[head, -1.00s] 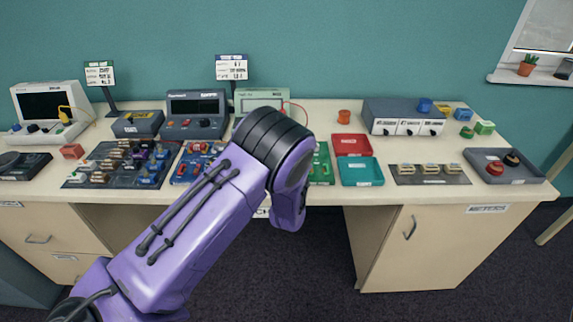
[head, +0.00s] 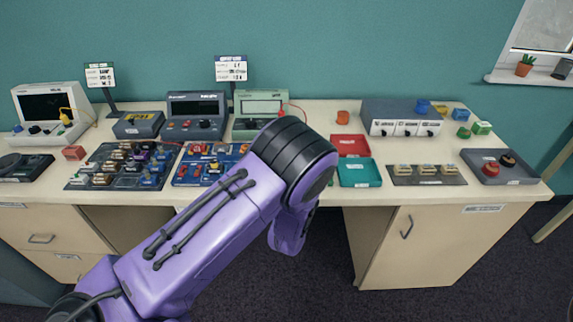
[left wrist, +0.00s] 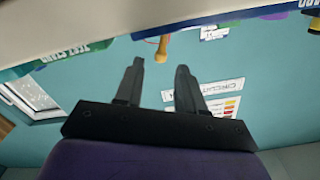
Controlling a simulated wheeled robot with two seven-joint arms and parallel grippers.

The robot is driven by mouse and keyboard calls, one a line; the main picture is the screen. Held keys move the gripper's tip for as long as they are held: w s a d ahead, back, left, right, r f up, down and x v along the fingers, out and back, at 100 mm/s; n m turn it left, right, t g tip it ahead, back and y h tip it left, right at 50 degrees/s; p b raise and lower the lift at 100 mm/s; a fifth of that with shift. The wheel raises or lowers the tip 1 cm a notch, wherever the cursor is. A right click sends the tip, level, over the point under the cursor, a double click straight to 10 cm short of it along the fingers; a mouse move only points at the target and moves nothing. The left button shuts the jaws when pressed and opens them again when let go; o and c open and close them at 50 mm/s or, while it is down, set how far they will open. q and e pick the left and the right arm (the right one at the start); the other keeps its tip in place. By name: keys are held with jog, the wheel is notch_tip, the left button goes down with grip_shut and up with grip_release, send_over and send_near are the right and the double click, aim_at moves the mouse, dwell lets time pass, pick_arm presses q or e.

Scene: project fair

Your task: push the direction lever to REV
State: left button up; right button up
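I cannot make out the direction lever or a REV mark in either view. The blue board (head: 190,178) with several small red and yellow parts lies mid-table in the head view, its right side covered by my purple left arm. A green board behind the arm is almost wholly hidden. My left gripper is hidden in the head view. In the left wrist view its two dark fingers (left wrist: 160,65) stand apart with nothing between them, against the teal wall. My right gripper is in neither view.
Bench meters (head: 195,117) stand at the back. A red tray (head: 350,146) and teal tray (head: 359,173) lie right of my arm. A grey tray (head: 515,178) with two knobs is at far right. A dark parts tray (head: 75,183) is at left. A poster (left wrist: 215,98) hangs on the wall.

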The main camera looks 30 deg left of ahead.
pick_arm(q)
jog(key=v, duration=0.4)
jog(key=shift+s+d+p, duration=0.1)
jog(key=shift+s+p, duration=0.1)
jog(key=shift+p, duration=0.2)
